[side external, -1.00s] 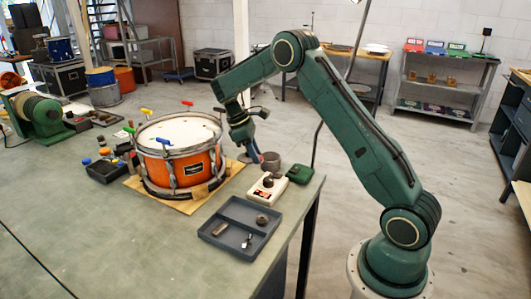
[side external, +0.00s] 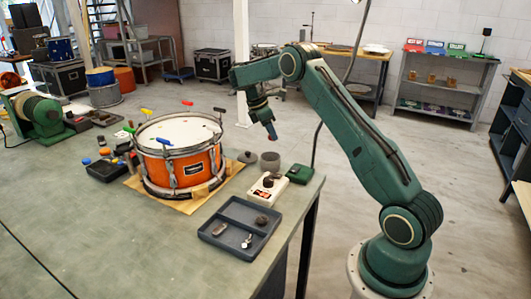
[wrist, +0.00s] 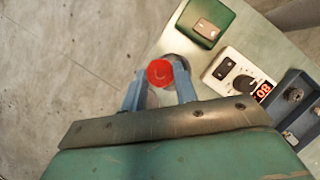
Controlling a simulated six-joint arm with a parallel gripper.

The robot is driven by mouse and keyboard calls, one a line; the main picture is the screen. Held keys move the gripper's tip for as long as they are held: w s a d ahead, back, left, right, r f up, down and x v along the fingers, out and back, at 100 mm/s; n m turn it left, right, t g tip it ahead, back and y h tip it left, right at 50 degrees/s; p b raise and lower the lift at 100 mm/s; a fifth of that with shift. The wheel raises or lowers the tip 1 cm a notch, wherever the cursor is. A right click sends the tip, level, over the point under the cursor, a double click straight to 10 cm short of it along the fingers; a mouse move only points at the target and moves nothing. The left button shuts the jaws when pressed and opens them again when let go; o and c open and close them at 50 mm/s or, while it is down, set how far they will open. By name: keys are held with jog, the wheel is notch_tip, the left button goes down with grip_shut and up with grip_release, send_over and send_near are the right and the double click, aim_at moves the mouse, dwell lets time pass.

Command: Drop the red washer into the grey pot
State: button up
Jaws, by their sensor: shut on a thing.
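The red washer (wrist: 159,72) is held between the fingers of my gripper (wrist: 160,82), as the wrist view shows. In the side view my gripper (side external: 270,132) is raised above the bench, over the grey pot, with a clear gap between them. The grey pot (side external: 270,161) stands upright near the bench's far right edge. In the wrist view the pot (wrist: 181,61) is mostly hidden behind the washer and a finger. The inside of the pot is not clearly seen.
A grey round lid-like piece (side external: 247,157) lies left of the pot. The orange drum (side external: 178,157) stands left.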

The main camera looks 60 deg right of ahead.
jog(key=shift+f, duration=0.2)
jog(key=shift+f, duration=2.8)
jog(key=o, duration=1)
jog(key=shift+r, duration=0.1)
jog(key=v, duration=0.7)
